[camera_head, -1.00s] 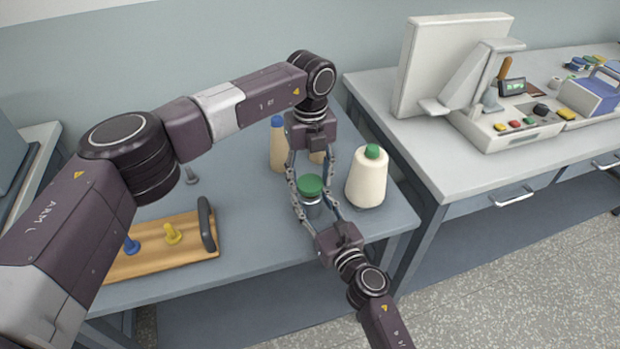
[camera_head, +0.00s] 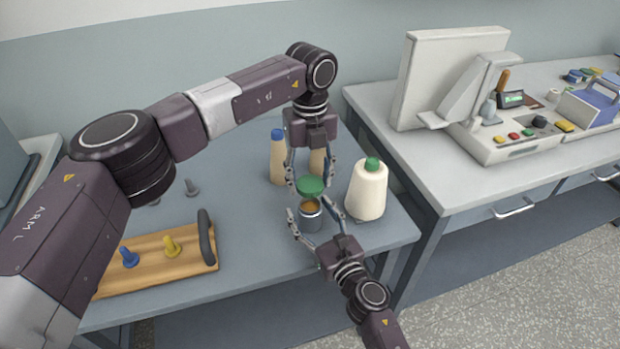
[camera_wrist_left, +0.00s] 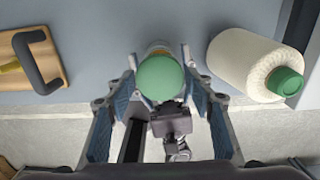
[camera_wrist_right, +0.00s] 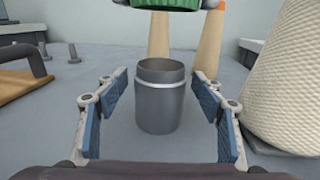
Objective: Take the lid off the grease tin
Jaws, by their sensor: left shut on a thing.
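The grease tin (camera_head: 311,222) is a small grey metal can standing upright on the table, its top open with orange-brown grease inside. It also shows in the right wrist view (camera_wrist_right: 160,100). The green lid (camera_head: 310,186) is held above the tin, apart from it; it fills the middle of the left wrist view (camera_wrist_left: 160,78). My left gripper (camera_head: 308,182) points down and is shut on the lid. My right gripper (camera_head: 314,216) is open around the tin, with a gap to it on both sides in the right wrist view (camera_wrist_right: 160,112).
A cream thread cone (camera_head: 367,192) with a green top stands close right of the tin. Tan bobbins, one blue-topped (camera_head: 278,160), stand behind. A wooden tray (camera_head: 190,262) with a dark handle and pegs lies left. A second table (camera_head: 430,160) holds a machine.

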